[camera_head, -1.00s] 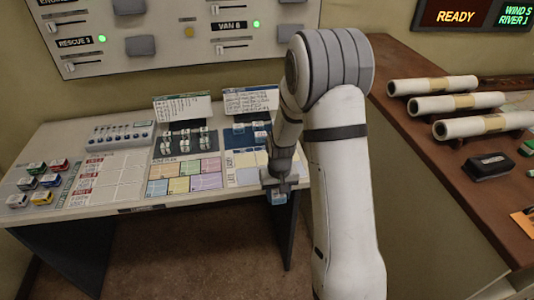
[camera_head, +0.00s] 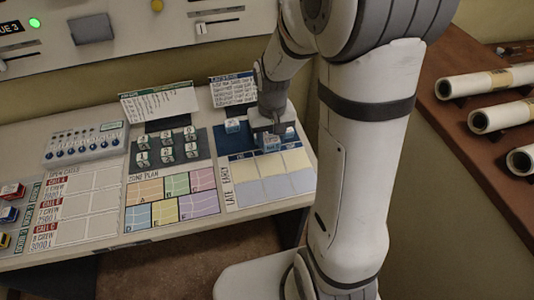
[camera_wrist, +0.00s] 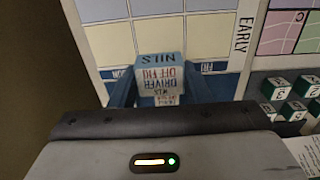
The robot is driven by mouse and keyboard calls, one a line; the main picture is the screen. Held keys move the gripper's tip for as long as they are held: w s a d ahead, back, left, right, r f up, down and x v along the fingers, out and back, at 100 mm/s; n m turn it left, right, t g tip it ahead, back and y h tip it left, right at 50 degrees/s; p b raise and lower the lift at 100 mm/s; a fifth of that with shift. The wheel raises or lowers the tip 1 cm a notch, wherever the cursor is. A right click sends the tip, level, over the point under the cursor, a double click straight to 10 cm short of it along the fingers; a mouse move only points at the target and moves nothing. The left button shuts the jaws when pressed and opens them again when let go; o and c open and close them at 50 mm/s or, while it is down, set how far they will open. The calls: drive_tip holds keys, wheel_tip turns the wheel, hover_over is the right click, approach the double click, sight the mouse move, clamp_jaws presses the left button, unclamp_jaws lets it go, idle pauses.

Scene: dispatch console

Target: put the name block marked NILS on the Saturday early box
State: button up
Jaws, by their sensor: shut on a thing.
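The NILS block (camera_wrist: 160,75), blue with a pale lettered face, is between the fingers of my gripper (camera_wrist: 160,92) in the wrist view. Its lettering also reads DRIVER and OFF FRI. In the head view my gripper (camera_head: 270,132) holds the block (camera_head: 271,144) over the roster sheet's top edge, by the dark header strip. The roster sheet (camera_head: 262,190) has a pale yellow EARLY row above a grey-blue LATE row. The early row (camera_wrist: 185,38) shows just beyond the block in the wrist view. The Saturday label is not legible; the block appears apart from the sheet.
Other blue name blocks, one (camera_head: 232,125) left of my gripper, sit on the dark pad behind. Green-sided blocks (camera_head: 166,147) stand on a pad to the left, above the coloured zone plan (camera_head: 170,198). A card (camera_head: 234,91) stands behind. The roster's early and late boxes look clear.

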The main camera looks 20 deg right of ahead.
hover_over(271, 165)
wheel_tip(271, 165, down, 4)
drive_tip(key=shift+f, duration=0.2)
drive_tip(key=shift+f+p, duration=0.35)
drive_tip(key=shift+f, duration=1.85)
drive_tip(key=shift+f, duration=0.2)
drive_tip(key=o, duration=1)
drive_tip(key=shift+r, duration=0.1)
